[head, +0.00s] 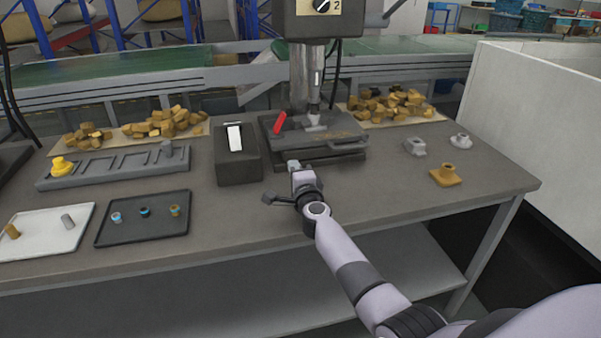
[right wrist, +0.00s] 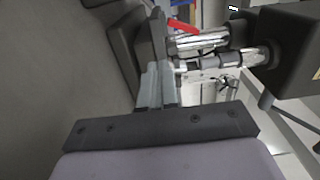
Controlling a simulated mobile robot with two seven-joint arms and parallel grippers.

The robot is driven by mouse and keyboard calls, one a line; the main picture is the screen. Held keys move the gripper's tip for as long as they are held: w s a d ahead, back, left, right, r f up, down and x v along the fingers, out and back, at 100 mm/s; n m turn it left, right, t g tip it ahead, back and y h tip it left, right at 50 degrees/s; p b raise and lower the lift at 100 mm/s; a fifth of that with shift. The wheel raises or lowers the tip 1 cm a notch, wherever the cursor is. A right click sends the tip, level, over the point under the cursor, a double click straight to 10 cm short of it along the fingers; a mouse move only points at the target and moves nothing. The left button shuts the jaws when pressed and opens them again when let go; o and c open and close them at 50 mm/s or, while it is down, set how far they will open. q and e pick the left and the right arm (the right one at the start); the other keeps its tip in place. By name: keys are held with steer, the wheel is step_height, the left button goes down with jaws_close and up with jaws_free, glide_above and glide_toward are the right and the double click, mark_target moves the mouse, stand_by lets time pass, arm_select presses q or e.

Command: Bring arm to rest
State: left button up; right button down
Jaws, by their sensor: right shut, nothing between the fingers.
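My right arm reaches in from the lower right of the head view. My right gripper (head: 293,165) is shut and empty, just in front of the machine base (head: 320,153) on the bench. In the right wrist view its fingers (right wrist: 157,84) lie together with nothing between them, and the machine's metal column and a red handle show beyond them. In the head view the red handle (head: 279,122) stands up at the left of the machine base. I cannot tell whether the fingertips touch the base. My left arm and gripper are not in view.
A dark box with a white switch (head: 238,171) stands left of the machine. Further left are a grey slotted rack (head: 60,183), a black tray (head: 140,236) and a white tray (head: 40,240). Small brass and grey parts (head: 446,176) sit at right. The front right benchtop is clear.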

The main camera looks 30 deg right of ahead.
steer(key=shift+p+v, duration=1)
steer(key=shift+v, duration=1.55)
steer(key=shift+s+a+n+y, duration=0.2)
steer(key=shift+a+n+y, duration=0.1)
steer(key=shift+a+n, duration=0.1)
steer(key=s+a+f+n+g+y, duration=0.3)
steer(key=s+a+n+g+y, duration=0.15)
steer(key=s+a+n, duration=0.4)
steer(key=s+a+f+n+g+y, duration=0.3)
steer(key=s+a+n+y, duration=0.2)
steer(key=s+n, duration=0.55)
steer(key=s+d+f+n+g+h, duration=0.1)
steer(key=s+d+g+h, duration=0.2)
steer(key=s, duration=0.8)
steer(key=s+d+f+n+g+h, duration=0.1)
steer(key=s+d+n+g+h, duration=0.2)
steer(key=s, duration=0.7)
steer(key=w+a+f+t+y, duration=0.2)
steer(key=w+f+t, duration=0.4)
steer(key=f, duration=0.2)
steer(key=shift+f+m, duration=0.35)
steer(key=shift+m, duration=0.05)
